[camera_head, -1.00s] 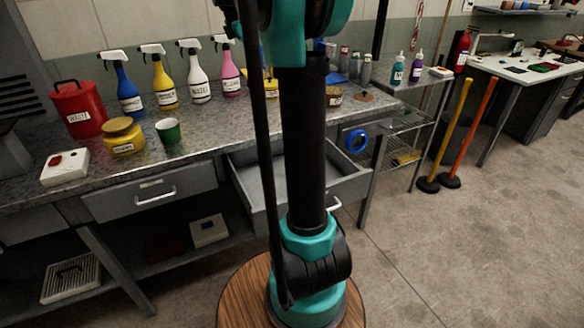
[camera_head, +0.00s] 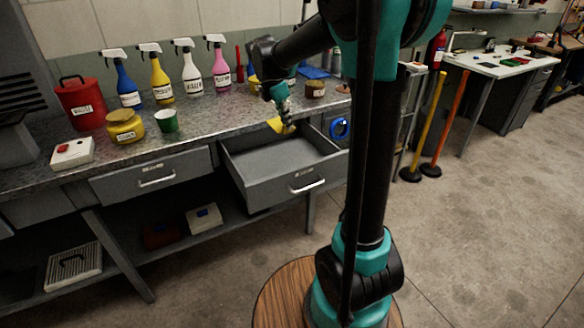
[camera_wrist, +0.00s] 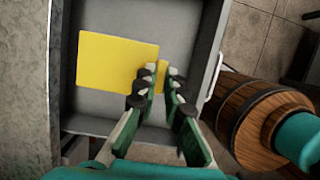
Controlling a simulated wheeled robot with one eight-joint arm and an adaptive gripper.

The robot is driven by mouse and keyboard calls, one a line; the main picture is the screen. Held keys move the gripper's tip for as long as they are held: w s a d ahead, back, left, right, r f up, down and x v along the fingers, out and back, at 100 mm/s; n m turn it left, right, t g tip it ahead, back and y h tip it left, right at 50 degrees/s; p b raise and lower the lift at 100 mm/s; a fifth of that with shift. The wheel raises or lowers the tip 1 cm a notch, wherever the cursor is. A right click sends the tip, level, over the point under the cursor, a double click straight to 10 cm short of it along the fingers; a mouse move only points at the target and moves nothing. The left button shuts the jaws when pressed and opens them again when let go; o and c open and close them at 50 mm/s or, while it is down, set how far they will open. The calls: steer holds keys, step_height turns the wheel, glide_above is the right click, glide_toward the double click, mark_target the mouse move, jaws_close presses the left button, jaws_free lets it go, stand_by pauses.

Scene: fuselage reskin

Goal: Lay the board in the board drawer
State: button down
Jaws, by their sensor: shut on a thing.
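The board (camera_wrist: 112,62) is a flat yellow rectangle in the wrist view. My gripper (camera_wrist: 155,82) is shut on its right end, with a bit of yellow between the fingers. The board lies over the grey inside of the open board drawer (camera_wrist: 181,30). In the head view the drawer (camera_head: 270,197) is pulled out under the bench. My gripper (camera_head: 286,120) points down at its back right, with the yellow board (camera_head: 276,125) partly showing below it. I cannot tell whether the board touches the drawer floor.
The bench top (camera_head: 215,118) carries spray bottles, a red waste can (camera_head: 80,103), a yellow jar (camera_head: 124,127) and a green cup (camera_head: 167,121). A closed drawer (camera_head: 155,178) is on the left. A blue ring (camera_head: 340,129) is right of the open drawer.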

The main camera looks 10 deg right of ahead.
step_height(320, 180, down, 18)
steer(key=shift+f, duration=0.1)
stand_by(0.4)
steer(key=c, duration=1.9)
jaws_free()
steer(key=shift+c, duration=0.2)
steer(key=o, duration=0.3)
steer(key=v, duration=1.2)
steer(key=shift+w, duration=0.1)
